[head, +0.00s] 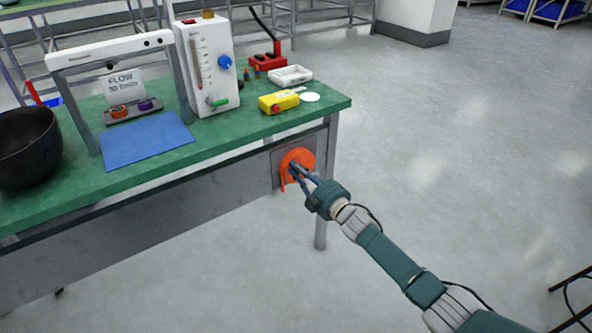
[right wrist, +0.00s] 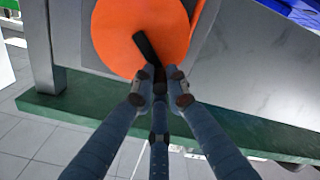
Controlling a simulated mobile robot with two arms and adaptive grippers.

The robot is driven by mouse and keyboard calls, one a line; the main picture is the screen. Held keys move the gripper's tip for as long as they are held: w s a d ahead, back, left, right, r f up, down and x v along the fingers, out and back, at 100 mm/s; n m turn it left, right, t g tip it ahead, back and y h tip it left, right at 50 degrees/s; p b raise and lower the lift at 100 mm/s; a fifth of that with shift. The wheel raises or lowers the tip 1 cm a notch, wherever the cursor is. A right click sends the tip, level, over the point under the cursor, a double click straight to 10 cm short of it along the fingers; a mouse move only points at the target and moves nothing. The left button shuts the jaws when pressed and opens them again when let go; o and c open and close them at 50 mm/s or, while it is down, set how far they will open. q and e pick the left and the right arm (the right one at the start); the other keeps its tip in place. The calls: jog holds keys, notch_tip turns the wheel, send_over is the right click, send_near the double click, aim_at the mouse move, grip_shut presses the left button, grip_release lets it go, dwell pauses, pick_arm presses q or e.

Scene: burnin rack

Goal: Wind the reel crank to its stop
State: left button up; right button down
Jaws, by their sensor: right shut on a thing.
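The orange reel (head: 296,157) is mounted on a grey plate on the front of the green bench, near its right end. In the right wrist view the round face of the reel (right wrist: 120,28) fills the upper middle. A black crank arm (right wrist: 146,47) runs from the reel's face down to my fingertips. My right gripper (head: 293,168) reaches the reel from the lower right. In the right wrist view its fingers (right wrist: 160,82) are closed around the crank's handle end, which they mostly hide. My left gripper is not in view.
The green bench top (head: 235,128) carries a white flow meter (head: 208,65), a yellow device (head: 278,102), a white tray (head: 290,75), a blue mat (head: 147,139) and a dark bowl (head: 28,148). A bench leg (head: 325,190) stands just right of the reel. Open floor lies to the right.

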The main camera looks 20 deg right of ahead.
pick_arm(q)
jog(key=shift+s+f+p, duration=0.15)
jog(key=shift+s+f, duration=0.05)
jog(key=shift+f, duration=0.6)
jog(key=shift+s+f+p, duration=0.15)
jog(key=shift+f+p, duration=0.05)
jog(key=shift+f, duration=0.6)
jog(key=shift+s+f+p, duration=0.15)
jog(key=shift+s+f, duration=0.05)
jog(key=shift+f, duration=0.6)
pick_arm(e)
jog(key=shift+w+d+r+m, duration=0.2)
jog(key=shift+d+m, duration=0.25)
jog(key=shift+m, duration=0.7)
jog(key=shift+w+d+r+m, duration=0.1)
jog(key=shift+d+r+m, duration=0.3)
jog(key=shift+m, duration=0.75)
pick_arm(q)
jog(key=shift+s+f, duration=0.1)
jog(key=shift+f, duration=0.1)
pick_arm(e)
jog(key=shift+d+f, duration=0.1)
jog(key=c, duration=1.7)
grip_release()
jog(key=shift+c, duration=0.2)
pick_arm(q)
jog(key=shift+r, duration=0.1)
pick_arm(e)
jog(key=shift+s, duration=0.1)
jog(key=v, duration=1.2)
